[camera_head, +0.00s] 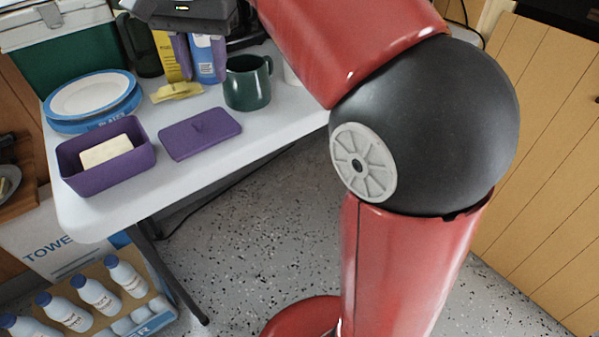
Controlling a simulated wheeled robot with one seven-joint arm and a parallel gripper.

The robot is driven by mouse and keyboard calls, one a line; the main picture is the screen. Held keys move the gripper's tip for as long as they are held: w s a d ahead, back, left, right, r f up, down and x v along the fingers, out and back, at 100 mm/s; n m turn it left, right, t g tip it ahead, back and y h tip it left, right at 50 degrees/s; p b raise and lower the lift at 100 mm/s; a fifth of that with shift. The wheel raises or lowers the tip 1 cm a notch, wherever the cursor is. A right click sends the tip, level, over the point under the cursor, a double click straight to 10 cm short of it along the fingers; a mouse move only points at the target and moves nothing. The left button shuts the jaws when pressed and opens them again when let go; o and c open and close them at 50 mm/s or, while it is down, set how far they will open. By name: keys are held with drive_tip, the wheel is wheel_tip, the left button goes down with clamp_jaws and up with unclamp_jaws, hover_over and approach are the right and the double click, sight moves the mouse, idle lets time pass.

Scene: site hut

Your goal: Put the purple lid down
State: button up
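The purple lid (200,133) lies flat on the white table, right of the purple box and apart from it. The purple box (104,178) is open and holds a pale block (106,150). Nothing visible holds the lid.
On the white table (95,215), blue-rimmed plates (92,97) are stacked behind the box. A dark green mug (247,84), a yellow item (176,92) and several packages stand behind the lid. Bottles (97,295) sit in a carton below. The table's front edge is clear.

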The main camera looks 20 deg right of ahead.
drive_tip(key=s+d+f+n+t, duration=0.2)
drive_tip(key=s+d+f, duration=0.3)
drive_tip(key=s+f, duration=0.3)
drive_tip(key=s+d+f+n+t, duration=0.2)
drive_tip(key=s+d+f+n, duration=0.2)
drive_tip(key=s+f, duration=0.5)
drive_tip(key=shift+d+f, duration=0.65)
drive_tip(key=shift+d, duration=0.1)
